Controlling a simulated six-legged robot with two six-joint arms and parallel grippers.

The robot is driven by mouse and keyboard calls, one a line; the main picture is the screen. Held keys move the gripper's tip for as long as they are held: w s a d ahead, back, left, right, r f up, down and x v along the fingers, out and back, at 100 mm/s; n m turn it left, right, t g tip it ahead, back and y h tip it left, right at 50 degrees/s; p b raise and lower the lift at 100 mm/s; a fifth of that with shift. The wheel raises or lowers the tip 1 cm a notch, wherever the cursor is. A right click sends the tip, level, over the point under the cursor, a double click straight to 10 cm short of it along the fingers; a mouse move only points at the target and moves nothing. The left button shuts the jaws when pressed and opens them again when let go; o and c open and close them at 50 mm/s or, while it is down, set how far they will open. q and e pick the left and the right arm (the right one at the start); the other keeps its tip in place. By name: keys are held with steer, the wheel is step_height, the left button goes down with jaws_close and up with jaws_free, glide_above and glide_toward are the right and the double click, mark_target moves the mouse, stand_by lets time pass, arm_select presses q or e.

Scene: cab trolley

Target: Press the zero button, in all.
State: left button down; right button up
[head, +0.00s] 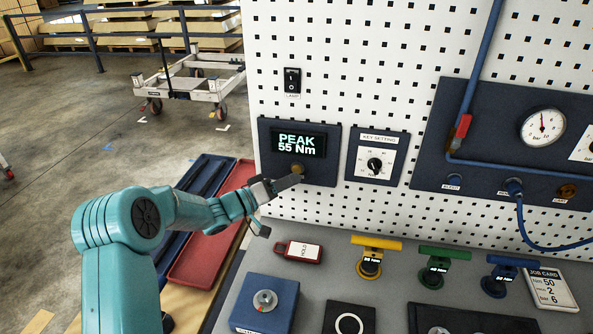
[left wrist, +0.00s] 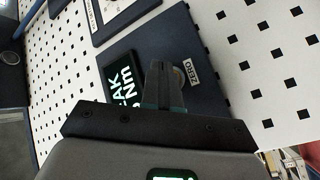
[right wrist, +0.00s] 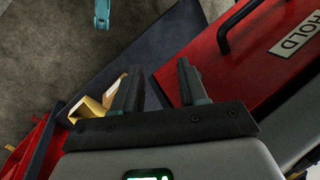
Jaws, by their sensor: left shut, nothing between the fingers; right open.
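The zero button is a small brass-coloured knob (head: 298,168) on the dark display panel (head: 328,172), below a screen (head: 298,144) reading "PEAK 55 Nm". My left gripper (head: 297,179) is shut and empty, its tips at the button's lower edge in the head view. In the left wrist view the shut fingers (left wrist: 163,68) overlap the panel, and part of the button (left wrist: 179,77) shows beside them, next to the "ZERO" label (left wrist: 190,74). I cannot tell whether they touch. My right gripper (right wrist: 158,75) is open and empty, away from the panel, in the right wrist view.
A key setting dial (head: 375,165) is right of the panel, a lamp switch (head: 292,80) above. Yellow (head: 376,243), green (head: 445,253) and blue (head: 514,260) T-handled keys stand on the bench below. A red case labelled "HOLD" (right wrist: 215,75) is near my right gripper.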

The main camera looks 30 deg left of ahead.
arm_select(q)
steer(key=shift+w, duration=0.15)
steer(key=shift+w, duration=0.3)
steer(key=shift+w+a, duration=0.2)
steer(key=shift+w, duration=0.3)
stand_by(1.0)
steer(key=shift+s, duration=0.1)
steer(key=shift+s+d, duration=0.25)
steer(key=shift+s, duration=0.6)
steer(key=shift+s+d+b, duration=0.1)
steer(key=shift+s+d, duration=0.1)
steer(key=shift+s, duration=0.6)
steer(key=shift+s+d+b, duration=0.15)
steer(key=shift+s+d, duration=0.05)
steer(key=shift+s, duration=0.6)
steer(key=shift+s+d+b, duration=0.1)
steer(key=shift+s+d, duration=0.1)
steer(key=shift+s, duration=0.6)
